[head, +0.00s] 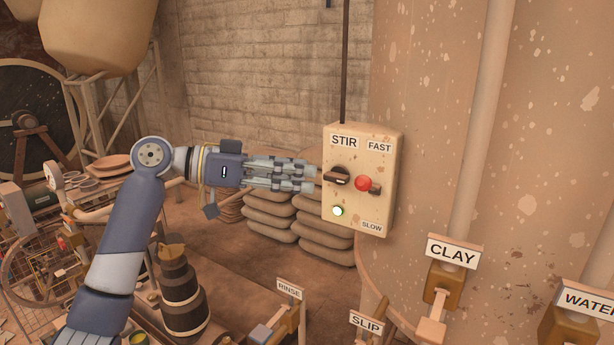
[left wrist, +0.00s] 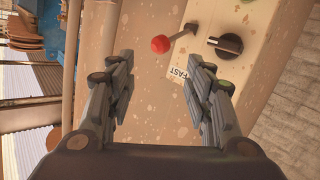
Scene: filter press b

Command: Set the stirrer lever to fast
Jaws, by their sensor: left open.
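The stirrer lever, a red ball (head: 363,184) on a short stem, sticks out of the cream STIR box (head: 350,215). In the head view the ball stands about midway between the FAST label (head: 379,146) above and the SLOW label (head: 372,226) below. My left gripper (head: 312,176) is open, its fingertips close to the box's left side in that picture. In the left wrist view the red ball (left wrist: 161,44) shows beyond the gap between the open fingers (left wrist: 163,65), apart from them. The FAST label (left wrist: 178,74) is close to the right fingertip there. My right gripper is out of view.
Stacked sacks (head: 270,215) lie below. A large speckled tank (head: 430,90) stands behind, with CLAY (head: 453,252) and SLIP (head: 366,324) handles low down.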

